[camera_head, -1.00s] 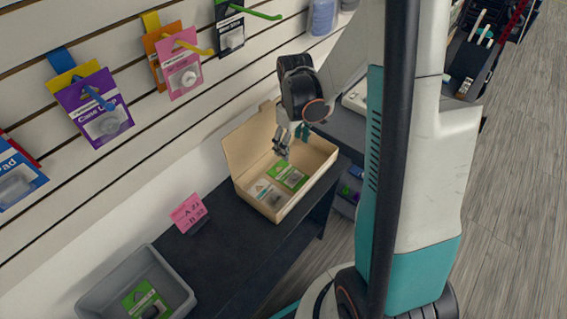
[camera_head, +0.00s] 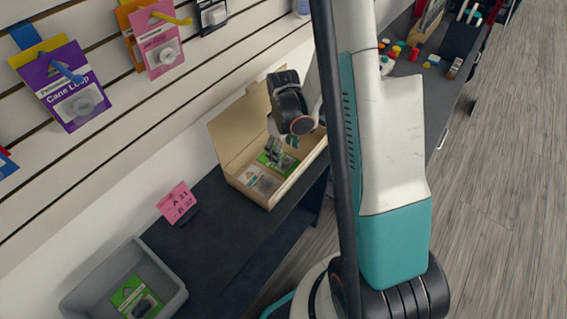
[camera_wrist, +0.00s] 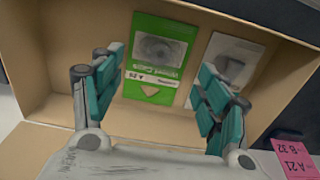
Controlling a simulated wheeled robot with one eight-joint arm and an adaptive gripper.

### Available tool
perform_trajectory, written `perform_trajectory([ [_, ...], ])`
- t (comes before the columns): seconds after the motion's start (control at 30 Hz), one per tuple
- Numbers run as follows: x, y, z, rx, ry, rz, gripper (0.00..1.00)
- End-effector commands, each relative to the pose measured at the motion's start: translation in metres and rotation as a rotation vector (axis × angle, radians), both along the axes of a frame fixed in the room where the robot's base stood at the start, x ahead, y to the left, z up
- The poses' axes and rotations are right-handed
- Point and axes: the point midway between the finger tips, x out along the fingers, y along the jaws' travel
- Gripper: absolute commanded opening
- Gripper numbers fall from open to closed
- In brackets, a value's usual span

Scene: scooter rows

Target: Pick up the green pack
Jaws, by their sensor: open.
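A green pack (camera_wrist: 158,60) lies flat in an open cardboard box (camera_wrist: 165,123), beside a grey-white pack (camera_wrist: 228,62) on its right in the wrist view. In the head view the green pack (camera_head: 287,164) is partly hidden by my gripper (camera_head: 275,150), which is down inside the box (camera_head: 275,202). My gripper (camera_wrist: 158,90) is open in the wrist view, with teal fingers on either side of the green pack's near part. I cannot tell whether the fingers touch it. The grey-white pack (camera_head: 263,183) lies nearer in the box.
A grey bin (camera_head: 75,295) holding another green pack (camera_head: 135,297) stands front left on the dark bench (camera_head: 215,235). A pink sign (camera_head: 177,203) stands between bin and box. Packs hang on the slatted wall behind. The box's raised lid (camera_head: 238,125) is on the wall side.

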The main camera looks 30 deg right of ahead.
Motion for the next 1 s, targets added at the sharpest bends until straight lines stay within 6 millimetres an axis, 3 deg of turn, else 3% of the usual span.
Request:
perform_trajectory([
  [0.03, 0.001, -0.002, -0.012, 0.0, 0.0, -0.001, 0.68],
  [0.2, 0.002, -0.002, -0.032, 0.0, 0.0, 0.0, 0.68],
  [0.43, 0.001, -0.002, -0.033, 0.0, 0.0, 0.0, 0.68],
  [0.67, 0.001, -0.002, -0.033, 0.0, 0.0, 0.0, 0.21],
  [1.0, 0.002, -0.002, -0.032, 0.0, 0.0, 0.0, 0.2],
])
